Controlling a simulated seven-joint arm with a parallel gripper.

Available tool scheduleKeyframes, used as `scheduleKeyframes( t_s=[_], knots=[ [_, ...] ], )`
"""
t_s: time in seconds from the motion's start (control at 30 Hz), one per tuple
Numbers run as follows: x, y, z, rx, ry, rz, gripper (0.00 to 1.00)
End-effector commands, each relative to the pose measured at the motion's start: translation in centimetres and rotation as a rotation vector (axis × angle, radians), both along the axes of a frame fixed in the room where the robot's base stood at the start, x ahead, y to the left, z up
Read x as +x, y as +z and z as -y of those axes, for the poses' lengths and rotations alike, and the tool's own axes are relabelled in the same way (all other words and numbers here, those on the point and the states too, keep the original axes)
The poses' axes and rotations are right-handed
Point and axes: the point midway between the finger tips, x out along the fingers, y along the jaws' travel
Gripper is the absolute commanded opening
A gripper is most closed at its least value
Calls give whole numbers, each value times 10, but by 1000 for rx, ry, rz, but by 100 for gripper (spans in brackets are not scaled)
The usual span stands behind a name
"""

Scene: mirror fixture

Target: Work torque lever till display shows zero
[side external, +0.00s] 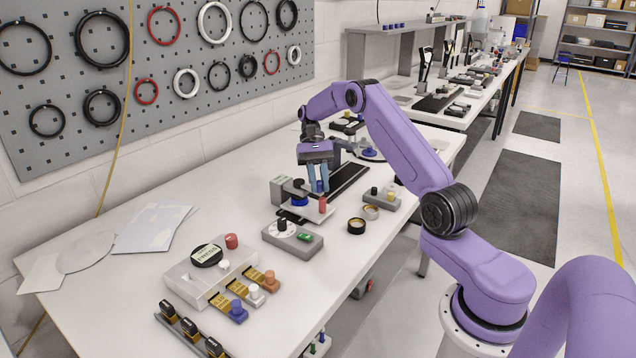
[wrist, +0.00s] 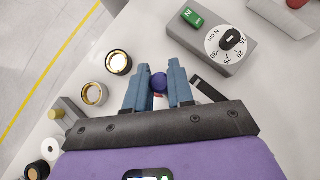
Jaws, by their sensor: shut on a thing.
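My gripper (side external: 318,186) has blue fingers pointing down over the grey fixture (side external: 291,187) in the middle of the bench. In the wrist view my gripper (wrist: 159,78) is shut on a round dark-blue knob (wrist: 159,82), which I take to be the torque lever's end. The lever's shaft is mostly hidden. In the wrist view the dial (wrist: 228,41) has a black knob and N cm marks.
A red knob (side external: 322,205) stands close to the fingers. Two ring-shaped cups (side external: 356,226) sit to the right, near a small grey block (side external: 381,200). A white switch box (side external: 187,283) stands nearer the camera. The bench's left part holds only papers (side external: 150,228).

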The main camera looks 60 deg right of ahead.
Motion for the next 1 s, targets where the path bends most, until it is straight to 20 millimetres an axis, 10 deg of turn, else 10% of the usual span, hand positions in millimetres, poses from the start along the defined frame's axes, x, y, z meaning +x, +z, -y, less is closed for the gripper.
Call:
scheduleKeyframes(
  t_s=[0.3,0.33,0.4,1.0],
  knots=[
    [-2,0,-1,7,4,-11,0],
    [-2,0,-1,7,4,-11,32],
    [-2,0,-1,6,4,-9,47],
    [-5,38,-3,4,3,-6,47]
  ],
)
